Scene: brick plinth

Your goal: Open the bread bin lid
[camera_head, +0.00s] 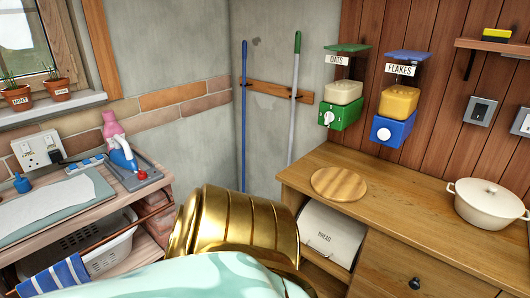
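The bread bin (330,237) sits in an open space under the wooden counter, right of the middle. Its white sloping front lid carries the word BREAD and has a small dark handle near its lower edge. The lid looks closed, and no inside of the bin shows. A large gold and pale green part, which looks like my own arm, fills the lower middle and is near the bin's left side in the picture. Neither of my grippers shows.
The wooden counter (405,205) holds a round wooden board (338,184) and a cream pot (488,203). A drawer (415,265) is right of the bin. Oats (343,103) and flakes (395,115) dispensers hang above. A bench with a white basket (108,250) stands left.

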